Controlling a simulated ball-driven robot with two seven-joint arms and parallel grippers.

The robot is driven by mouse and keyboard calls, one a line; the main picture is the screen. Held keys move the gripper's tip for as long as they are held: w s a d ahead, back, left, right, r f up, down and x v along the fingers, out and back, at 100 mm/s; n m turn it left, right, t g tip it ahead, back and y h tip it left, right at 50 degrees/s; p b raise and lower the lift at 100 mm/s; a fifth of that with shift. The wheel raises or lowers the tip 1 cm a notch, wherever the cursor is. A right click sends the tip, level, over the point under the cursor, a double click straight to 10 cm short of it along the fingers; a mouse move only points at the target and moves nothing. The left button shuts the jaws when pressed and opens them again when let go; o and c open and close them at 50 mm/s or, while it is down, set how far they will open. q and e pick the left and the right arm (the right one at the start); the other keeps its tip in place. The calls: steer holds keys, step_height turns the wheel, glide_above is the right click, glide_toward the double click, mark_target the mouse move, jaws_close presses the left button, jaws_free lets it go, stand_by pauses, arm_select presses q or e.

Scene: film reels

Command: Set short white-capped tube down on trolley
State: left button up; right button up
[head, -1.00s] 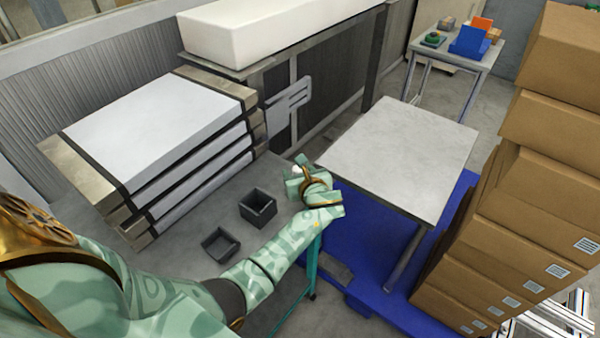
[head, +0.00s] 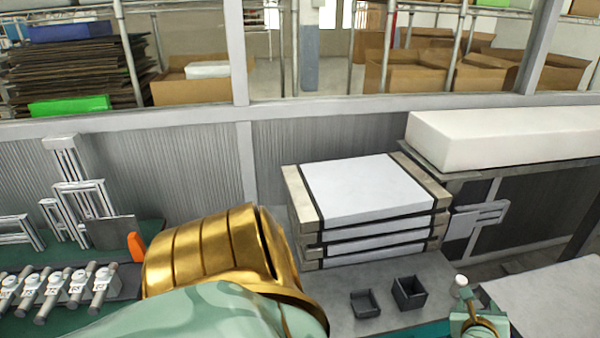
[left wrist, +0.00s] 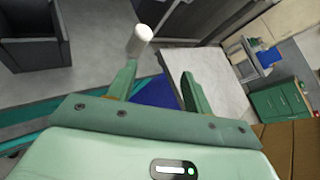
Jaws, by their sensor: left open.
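The short white-capped tube (left wrist: 139,41) shows in the left wrist view just beyond the tip of the left-hand finger. Its white cap (head: 461,281) also shows in the head view beside my left gripper (head: 477,318). My left gripper (left wrist: 158,68) is open, with nothing clamped between its fingers. The tube's lower end is partly hidden by the finger, so I cannot tell exactly where its base rests. The trolley (head: 430,318) has a grey top and a teal edge; the gripper is at its right end. My right gripper is not in view.
Two small dark bins (head: 409,292) (head: 365,303) stand on the trolley, left of the gripper. Strapped white panels (head: 370,190) are stacked behind them. A pale table (head: 555,295) lies to the right. Several metal tubes (head: 60,290) lie in a rack at far left.

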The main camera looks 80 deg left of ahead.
arm_select(q)
steer(key=s+d+r+n+t+h, duration=0.35)
steer(key=d+n+h, duration=0.4)
steer(key=d, duration=0.25)
steer(key=s+d+f+n+g, duration=0.1)
steer(key=s+f+n+g, duration=0.1)
steer(key=s+f, duration=0.6)
steer(key=s+f+n+g+h, duration=0.15)
steer(key=s+f, duration=0.35)
steer(key=f, duration=0.7)
steer(key=s+d+f+n+g, duration=0.1)
steer(key=s+f+n+g, duration=0.2)
steer(key=s+f, duration=0.45)
steer(key=s+a+f+n+g, duration=0.1)
steer(key=s+f, duration=0.3)
steer(key=s, duration=0.5)
steer(key=s+a+f+n+g, duration=0.1)
steer(key=s+f+n+g, duration=0.1)
steer(key=s+f, duration=0.3)
steer(key=s+a+f+n+g, duration=0.1)
steer(key=s+f, duration=0.3)
steer(key=s, duration=0.9)
steer(key=shift+s+f+n+g, duration=0.25)
steer(key=shift+s+n+g, duration=0.15)
steer(key=shift+n+g, duration=0.45)
